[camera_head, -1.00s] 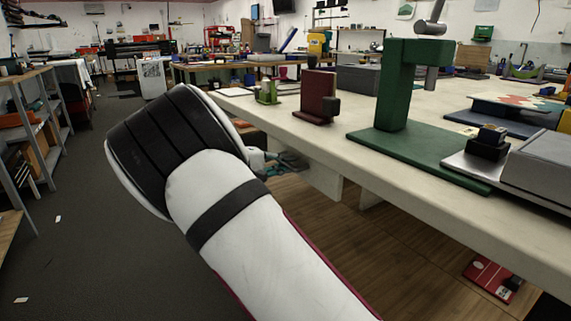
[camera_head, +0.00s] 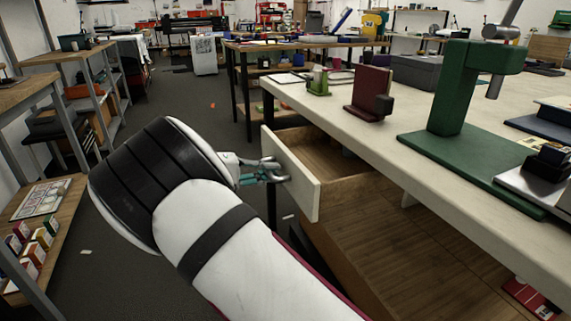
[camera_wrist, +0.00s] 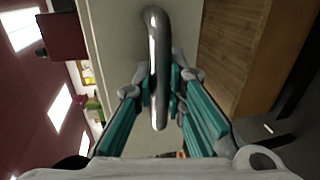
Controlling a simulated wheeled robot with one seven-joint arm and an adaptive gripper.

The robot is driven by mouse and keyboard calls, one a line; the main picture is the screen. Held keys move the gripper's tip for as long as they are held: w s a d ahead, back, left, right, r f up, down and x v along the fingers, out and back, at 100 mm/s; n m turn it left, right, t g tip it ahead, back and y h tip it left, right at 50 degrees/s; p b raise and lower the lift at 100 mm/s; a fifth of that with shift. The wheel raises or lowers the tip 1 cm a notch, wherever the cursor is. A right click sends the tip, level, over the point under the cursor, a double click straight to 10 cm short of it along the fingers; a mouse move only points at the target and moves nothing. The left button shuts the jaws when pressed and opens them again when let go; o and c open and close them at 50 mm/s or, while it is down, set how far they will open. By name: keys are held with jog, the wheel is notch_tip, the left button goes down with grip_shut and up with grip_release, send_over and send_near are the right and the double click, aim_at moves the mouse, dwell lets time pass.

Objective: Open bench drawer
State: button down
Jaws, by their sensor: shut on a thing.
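The bench drawer (camera_head: 299,178) stands pulled out from under the bench top (camera_head: 360,140), with its pale front standing well clear of the bench edge. Its wooden inside shows and looks empty where I can see it. My gripper (camera_head: 272,172) is at the outer face of the drawer front. In the wrist view, the drawer's curved metal handle (camera_wrist: 156,60) runs between the two teal fingers of my gripper (camera_wrist: 160,100), which are closed on it. In the head view the handle is mostly hidden by the fingers.
A green press (camera_head: 452,100), a dark red block (camera_head: 371,92) and a small green holder (camera_head: 318,82) stand on the bench top. A shelf with small boxes (camera_head: 35,245) is at the left. Open grey floor (camera_head: 190,100) lies behind my arm.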

jog(key=shift+s+a, duration=0.1)
jog(key=shift+a, duration=0.3)
jog(key=c, duration=1.6)
grip_release()
jog(key=v, duration=1.2)
